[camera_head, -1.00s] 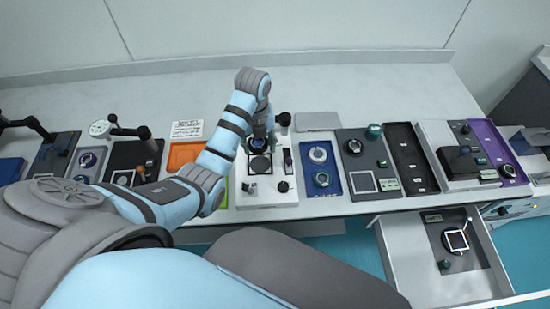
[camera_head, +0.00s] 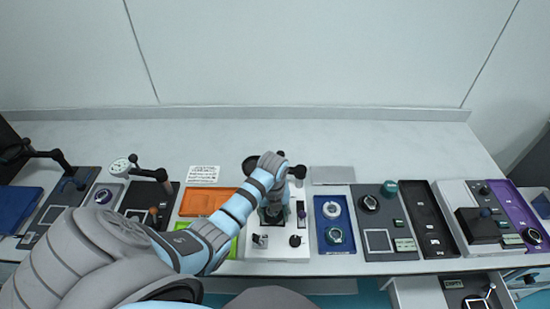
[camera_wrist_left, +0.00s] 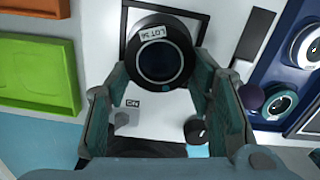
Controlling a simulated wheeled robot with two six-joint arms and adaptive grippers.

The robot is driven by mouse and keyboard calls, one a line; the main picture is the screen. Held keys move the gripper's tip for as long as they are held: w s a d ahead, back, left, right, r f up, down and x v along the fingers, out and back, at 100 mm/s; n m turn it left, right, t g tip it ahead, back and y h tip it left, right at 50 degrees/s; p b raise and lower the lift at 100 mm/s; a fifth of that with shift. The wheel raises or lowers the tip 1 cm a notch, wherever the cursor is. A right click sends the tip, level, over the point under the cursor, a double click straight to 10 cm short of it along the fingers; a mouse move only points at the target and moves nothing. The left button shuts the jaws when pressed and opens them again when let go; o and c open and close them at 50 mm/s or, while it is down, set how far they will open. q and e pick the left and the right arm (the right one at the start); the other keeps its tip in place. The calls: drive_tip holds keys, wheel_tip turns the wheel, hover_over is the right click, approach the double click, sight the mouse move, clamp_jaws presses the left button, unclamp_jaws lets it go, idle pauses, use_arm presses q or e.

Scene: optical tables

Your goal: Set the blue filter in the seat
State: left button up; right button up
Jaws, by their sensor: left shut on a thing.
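The blue filter (camera_wrist_left: 160,62), a dark round mount with a dark blue glass and a "LOT 36" label, is between the fingers of my left gripper (camera_wrist_left: 163,75) in the left wrist view. The gripper is shut on it. Behind the filter is a black square frame (camera_wrist_left: 125,20) on the white fixture plate, apparently the seat; the filter covers much of it. I cannot tell whether they touch. In the head view my left gripper (camera_head: 272,214) is over the white fixture (camera_head: 275,249) and hides the seat. My right gripper is not in view.
A blue tray (camera_head: 320,241) with round parts stands right of the fixture. Orange (camera_head: 205,202) and green trays lie left. Black knobs (camera_head: 295,241) stand on the fixture's front. An open drawer (camera_head: 412,292) is at the lower right. The table's back strip is mostly clear.

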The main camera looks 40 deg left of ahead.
sight(273, 216)
use_arm(q)
drive_tip(key=shift+f, duration=0.5)
drive_tip(key=o, duration=1.2)
drive_tip(key=shift+c, duration=0.2)
wheel_tip(273, 216, up, 9)
drive_tip(key=shift+f+p, duration=0.1)
drive_tip(key=shift+p, duration=0.35)
drive_tip(key=shift+s+f, duration=0.1)
drive_tip(key=shift+s, duration=0.05)
